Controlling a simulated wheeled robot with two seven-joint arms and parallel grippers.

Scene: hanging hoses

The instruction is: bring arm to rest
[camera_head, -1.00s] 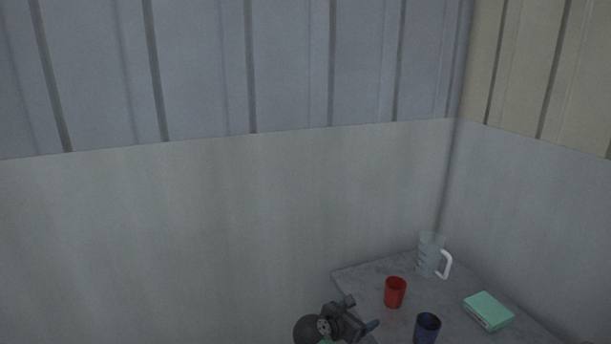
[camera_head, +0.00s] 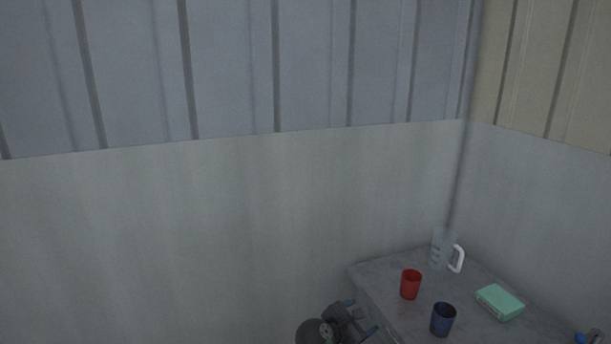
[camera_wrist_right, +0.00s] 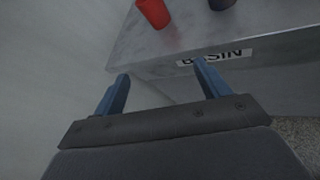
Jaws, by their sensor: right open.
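My right gripper (camera_head: 361,315) is at the bottom of the head view, beside the left edge of a grey table (camera_head: 385,272). Its two blue fingertips stand apart with nothing between them. In the right wrist view the open fingers (camera_wrist_right: 163,88) point at the table's edge, which carries a label, partly hidden by a finger, whose visible letters look like "BASIN". I see no contact with the table. I cannot make out my left gripper.
On the table stand a red cup (camera_head: 410,285), a dark blue cup (camera_head: 443,320), a clear jug with a white handle (camera_head: 440,250) and a green box (camera_head: 499,302). A blue and dark thing (camera_head: 590,337) is cut off at the bottom right. Walls close the back and right.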

